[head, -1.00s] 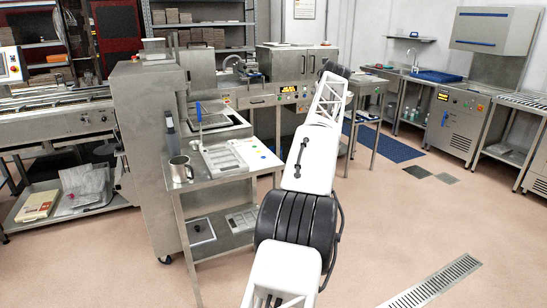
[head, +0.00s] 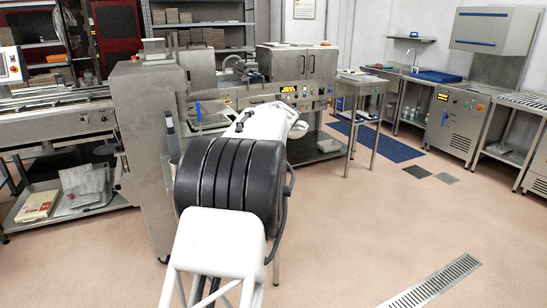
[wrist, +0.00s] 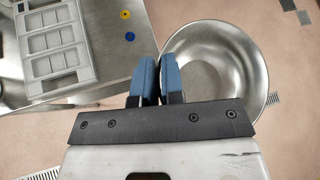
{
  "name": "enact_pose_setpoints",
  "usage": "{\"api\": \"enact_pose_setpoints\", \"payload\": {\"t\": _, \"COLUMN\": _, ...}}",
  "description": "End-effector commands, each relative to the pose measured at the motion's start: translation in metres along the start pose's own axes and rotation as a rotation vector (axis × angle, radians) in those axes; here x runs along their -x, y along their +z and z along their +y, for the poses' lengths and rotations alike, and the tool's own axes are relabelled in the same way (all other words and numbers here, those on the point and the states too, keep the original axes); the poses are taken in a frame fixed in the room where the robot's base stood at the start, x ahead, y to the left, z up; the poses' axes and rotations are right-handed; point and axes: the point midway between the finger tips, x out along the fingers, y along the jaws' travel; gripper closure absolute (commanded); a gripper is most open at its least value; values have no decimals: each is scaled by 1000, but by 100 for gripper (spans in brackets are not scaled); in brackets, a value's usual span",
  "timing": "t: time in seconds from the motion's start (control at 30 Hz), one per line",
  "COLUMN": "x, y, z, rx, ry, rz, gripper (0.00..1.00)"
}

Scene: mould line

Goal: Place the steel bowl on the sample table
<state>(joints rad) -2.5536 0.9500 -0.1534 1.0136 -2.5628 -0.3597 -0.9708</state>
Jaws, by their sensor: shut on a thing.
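The steel bowl (wrist: 228,62) is a shiny round bowl at the right of the wrist view, its inside facing the camera. My gripper (wrist: 159,64) has two blue fingers closed on the bowl's left rim. The bowl is held over the pinkish floor, just right of the edge of a steel worktable (wrist: 110,70). In the head view my arm hides most of that worktable; I cannot clearly make out the gripper there. A small steel table (head: 362,80) stands back right in the head view; I cannot tell whether it is the sample table.
A pale mould tray (wrist: 60,45) lies on the worktable, with a yellow dot and a blue dot beside it. A tall steel machine (head: 148,150) stands left of my arm. Open floor (head: 400,225) lies to the right, with a drain grate (head: 440,285).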

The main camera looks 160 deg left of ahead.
Motion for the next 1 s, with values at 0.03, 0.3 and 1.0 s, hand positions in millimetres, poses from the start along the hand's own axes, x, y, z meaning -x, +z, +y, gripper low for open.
{"api": "enact_pose_setpoints", "payload": {"t": 0.03, "x": -1, "y": -6, "z": 18, "rx": 3, "ry": 11, "rz": 0, "gripper": 100}}
{"api": "enact_pose_setpoints", "payload": {"t": 0.3, "x": -2, "y": -39, "z": 84, "rx": 26, "ry": 47, "rz": -9, "gripper": 100}}
{"api": "enact_pose_setpoints", "payload": {"t": 1.0, "x": 8, "y": -90, "z": 177, "rx": 72, "ry": 117, "rz": -27, "gripper": 100}}
